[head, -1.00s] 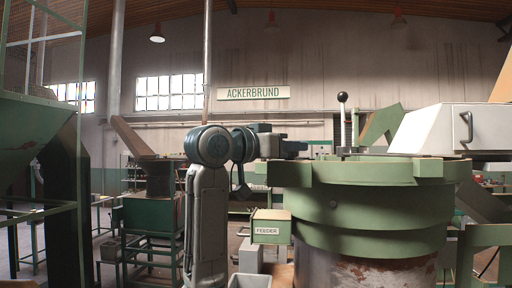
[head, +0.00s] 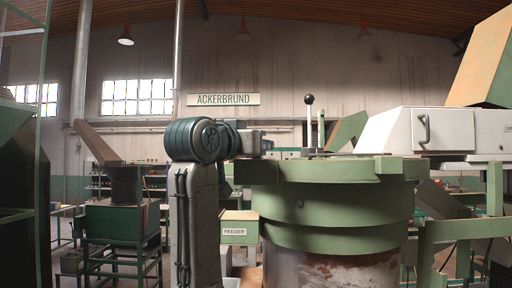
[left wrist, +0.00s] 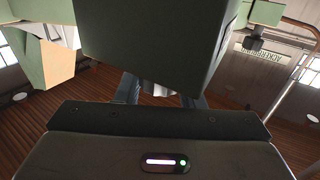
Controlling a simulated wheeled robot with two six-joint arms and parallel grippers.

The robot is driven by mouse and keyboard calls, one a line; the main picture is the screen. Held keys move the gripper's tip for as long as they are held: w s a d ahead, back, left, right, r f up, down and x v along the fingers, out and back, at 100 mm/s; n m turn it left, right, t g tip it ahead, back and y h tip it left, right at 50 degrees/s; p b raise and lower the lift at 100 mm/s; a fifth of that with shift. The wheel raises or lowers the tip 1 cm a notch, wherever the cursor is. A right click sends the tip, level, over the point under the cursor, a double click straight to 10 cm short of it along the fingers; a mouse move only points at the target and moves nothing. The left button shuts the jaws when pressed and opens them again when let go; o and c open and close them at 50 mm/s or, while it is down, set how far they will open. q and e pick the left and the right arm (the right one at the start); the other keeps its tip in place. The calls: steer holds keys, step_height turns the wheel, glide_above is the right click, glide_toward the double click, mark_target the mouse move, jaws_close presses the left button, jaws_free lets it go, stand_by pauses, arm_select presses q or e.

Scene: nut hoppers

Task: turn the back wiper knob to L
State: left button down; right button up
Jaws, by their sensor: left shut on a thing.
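My left arm rises at the centre left of the head view, and my left gripper (head: 268,146) reaches right to the upper rim of the green round bowl (head: 330,204). In the left wrist view, the two blue-grey fingers (left wrist: 160,92) are shut on a small pale grey piece, likely the back wiper knob (left wrist: 160,89). A large green block hides most of it. Its pointer and any L mark cannot be seen. A lever with a black ball (head: 309,100) stands upright on the bowl top, apart from the gripper. My right gripper is not in view.
A green box labelled FEEDER (head: 238,229) sticks out at the bowl's left, close to my arm. A white cabinet (head: 440,129) stands right of the bowl. A green stand with a hopper (head: 122,220) is further back on the left.

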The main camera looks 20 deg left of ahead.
arm_select(q)
steer(key=c, duration=0.9)
jaws_free()
steer(key=shift+c, duration=0.2)
steer(key=shift+s, duration=0.1)
steer(key=shift+s+a, duration=0.1)
steer(key=shift+s, duration=0.1)
steer(key=b+v, duration=0.6)
steer(key=v, duration=0.4)
steer(key=shift+s, duration=0.2)
